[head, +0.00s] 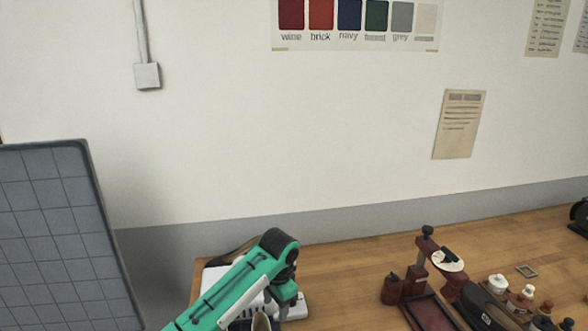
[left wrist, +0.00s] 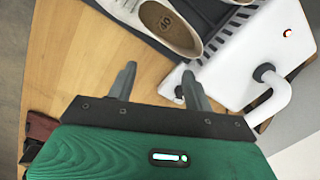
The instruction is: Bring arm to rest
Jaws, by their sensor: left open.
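My left arm (head: 235,290), green with dark joints, reaches in from the bottom of the head view over the table's left end. In the left wrist view my left gripper (left wrist: 158,85) is open, its two dark fingers apart with nothing between them. In the head view the fingertips are hidden or too unclear to make out. My right gripper is in neither view.
A white device (left wrist: 268,45) with a bent pipe lies right of the gripper. A dark red stand (head: 415,275), small bottles (head: 498,284) and a dark red tray (head: 432,314) occupy the table's right. The wooden tabletop (head: 345,270) between is clear. A grey gridded panel (head: 55,230) stands left.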

